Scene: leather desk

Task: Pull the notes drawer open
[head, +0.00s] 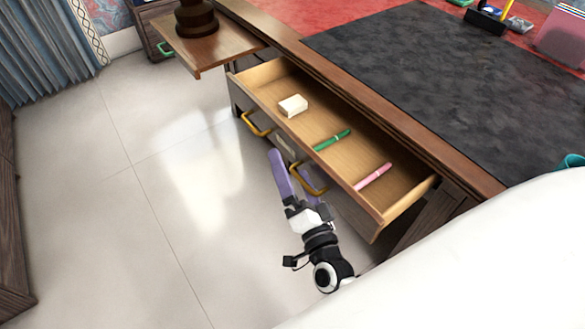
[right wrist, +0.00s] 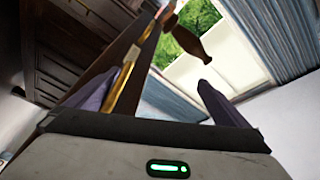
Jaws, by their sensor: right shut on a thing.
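The wooden notes drawer (head: 410,199) stands pulled out from the desk in the head view, with its inside showing. It holds a white block (head: 293,105), a green pen (head: 332,140) and a pink pen (head: 373,176). Its front has two gold handles, a left one (head: 256,125) and a right one (head: 309,182). My right gripper (head: 291,170), with purple fingers, is shut on the right handle. In the right wrist view, the gold handle (right wrist: 127,95) lies by the left finger. My left gripper is not in view.
A wooden pull-out board (head: 222,47) with a dark brown object (head: 195,18) on it sticks out left of the drawer. The desk top (head: 430,70) lies behind. The tiled floor (head: 110,190) left of my arm is clear.

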